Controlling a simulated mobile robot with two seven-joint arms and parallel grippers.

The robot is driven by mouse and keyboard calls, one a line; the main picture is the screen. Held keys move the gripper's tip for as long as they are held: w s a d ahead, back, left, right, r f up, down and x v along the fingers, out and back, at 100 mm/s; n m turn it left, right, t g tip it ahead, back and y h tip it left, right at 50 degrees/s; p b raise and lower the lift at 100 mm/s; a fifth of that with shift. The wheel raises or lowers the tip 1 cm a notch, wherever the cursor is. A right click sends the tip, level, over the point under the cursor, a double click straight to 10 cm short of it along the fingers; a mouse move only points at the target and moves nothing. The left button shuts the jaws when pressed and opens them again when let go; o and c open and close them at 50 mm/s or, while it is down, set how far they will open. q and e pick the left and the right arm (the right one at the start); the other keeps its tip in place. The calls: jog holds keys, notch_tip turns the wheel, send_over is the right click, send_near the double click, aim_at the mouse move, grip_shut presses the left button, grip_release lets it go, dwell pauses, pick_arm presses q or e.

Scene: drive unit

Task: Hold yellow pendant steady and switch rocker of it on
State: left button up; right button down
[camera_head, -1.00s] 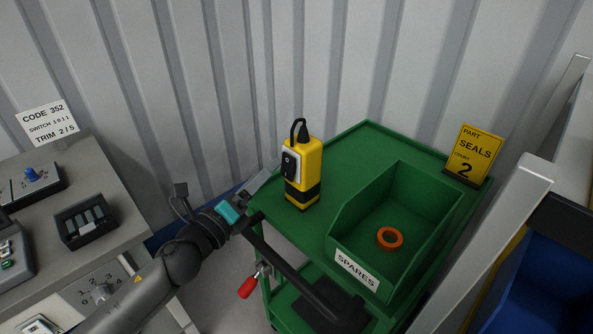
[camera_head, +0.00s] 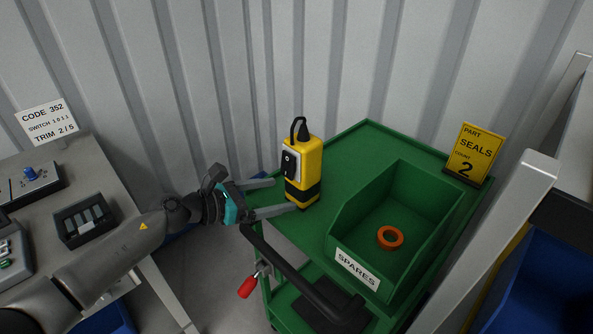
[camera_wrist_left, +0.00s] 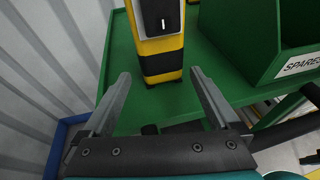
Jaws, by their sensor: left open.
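The yellow pendant (camera_head: 311,163) stands upright on the left part of the green cart's top. It has a black band near its base, a black cable loop on top and a dark rocker (camera_head: 290,163) on a grey plate on its left-facing side. The pendant's lower part (camera_wrist_left: 161,62) and rocker plate (camera_wrist_left: 160,15) also show in the left wrist view. My left gripper (camera_head: 285,195) is open at the cart's left edge, its fingers pointing at the pendant. In the wrist view the pendant lies ahead of and between the open fingertips (camera_wrist_left: 160,75), with nothing held. My right gripper is not seen.
A green spares bin (camera_head: 342,222) holding an orange ring (camera_head: 390,237) stands right of the pendant. A yellow seals sign (camera_head: 474,153) is at the cart's back right. A red-tipped handle (camera_head: 247,287) hangs at the cart's front left. A grey bench (camera_head: 105,165) is at the left.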

aim_at(291, 192)
pick_arm(q)
jog(key=b+x, duration=0.1)
jog(key=x, duration=0.4)
jog(key=shift+f+b, duration=0.1)
jog(key=shift+b, duration=0.2)
jog(key=shift+w+d+f, duration=0.15)
jog(key=shift+w+d, duration=0.2)
jog(key=shift+d, duration=0.1)
jog(key=shift+w+d+b, duration=0.1)
jog(key=shift+d+b, duration=0.1)
jog(key=shift+b, duration=0.1)
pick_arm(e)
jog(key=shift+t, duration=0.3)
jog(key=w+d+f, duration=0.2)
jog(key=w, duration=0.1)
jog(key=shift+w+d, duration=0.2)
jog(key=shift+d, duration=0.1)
